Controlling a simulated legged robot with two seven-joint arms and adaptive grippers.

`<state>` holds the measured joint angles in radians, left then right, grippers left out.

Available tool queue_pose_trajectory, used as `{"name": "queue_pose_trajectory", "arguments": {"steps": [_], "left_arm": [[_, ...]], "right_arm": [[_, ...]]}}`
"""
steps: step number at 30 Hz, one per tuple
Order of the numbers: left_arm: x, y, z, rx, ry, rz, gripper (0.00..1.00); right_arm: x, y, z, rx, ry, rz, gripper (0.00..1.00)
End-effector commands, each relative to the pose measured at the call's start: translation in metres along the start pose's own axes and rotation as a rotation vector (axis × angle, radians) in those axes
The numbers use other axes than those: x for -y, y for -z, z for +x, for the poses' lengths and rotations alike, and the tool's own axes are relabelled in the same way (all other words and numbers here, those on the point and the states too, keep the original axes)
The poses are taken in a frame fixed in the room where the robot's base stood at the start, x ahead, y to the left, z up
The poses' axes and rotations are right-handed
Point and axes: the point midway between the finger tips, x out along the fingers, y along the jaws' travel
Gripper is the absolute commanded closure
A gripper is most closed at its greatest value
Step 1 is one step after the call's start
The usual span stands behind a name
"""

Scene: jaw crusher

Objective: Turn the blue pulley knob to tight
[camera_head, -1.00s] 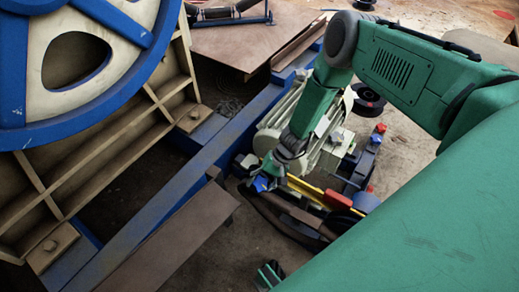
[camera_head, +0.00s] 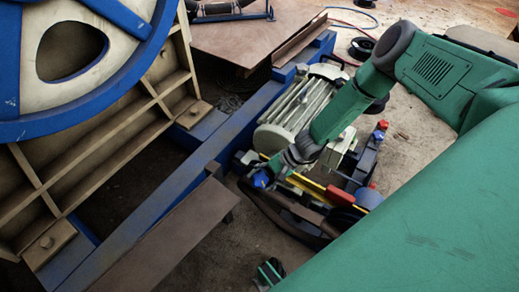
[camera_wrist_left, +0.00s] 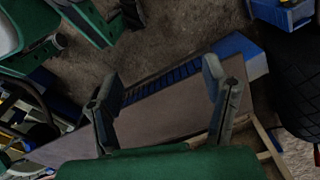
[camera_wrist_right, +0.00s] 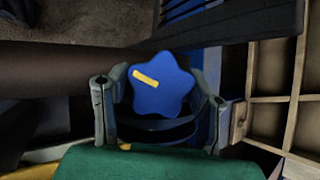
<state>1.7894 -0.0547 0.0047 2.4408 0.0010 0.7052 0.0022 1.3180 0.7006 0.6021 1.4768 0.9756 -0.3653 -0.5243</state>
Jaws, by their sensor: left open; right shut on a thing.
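The blue pulley knob (camera_wrist_right: 160,88) is star-shaped with a yellow mark near its upper left in the right wrist view. It also shows as a small blue patch in the head view (camera_head: 262,179). My right gripper (camera_wrist_right: 162,112) has a finger on each side of the knob and is shut on it. In the head view my right arm reaches down from the upper right to the knob. My left gripper (camera_wrist_left: 165,95) is open and empty, with its fingers wide apart above a brown plate (camera_wrist_left: 165,115) in the left wrist view.
A grey ribbed motor (camera_head: 298,108) stands beside the knob, along a long blue frame beam (camera_head: 170,185). A large blue-rimmed wheel (camera_head: 70,60) fills the left. A red and yellow bar (camera_head: 338,196) lies close right of my gripper. Open floor shows at lower middle.

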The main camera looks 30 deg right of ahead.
Motion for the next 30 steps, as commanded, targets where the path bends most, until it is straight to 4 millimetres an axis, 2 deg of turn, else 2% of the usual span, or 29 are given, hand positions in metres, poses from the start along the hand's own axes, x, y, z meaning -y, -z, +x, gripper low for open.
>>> {"name": "queue_pose_trajectory", "arguments": {"steps": [17,18,19,30], "left_arm": [[0.0,-0.0002,0.0016,0.0,0.0,0.0,0.32],[0.0,-0.0002,0.0016,0.0,0.0,0.0,0.32],[0.0,-0.0002,0.0016,0.0,0.0,0.0,0.32],[0.0001,-0.0015,0.001,-0.002,0.0,0.0,0.32]], "right_arm": [[-0.0012,0.0017,-0.0007,-0.004,0.019,0.035,0.82],[-0.0011,0.0016,-0.0007,-0.004,0.019,0.035,0.4],[-0.0011,0.0016,-0.0007,-0.004,0.019,0.034,0.32],[0.0,0.0007,-0.0038,-0.002,0.02,0.033,0.32]]}}
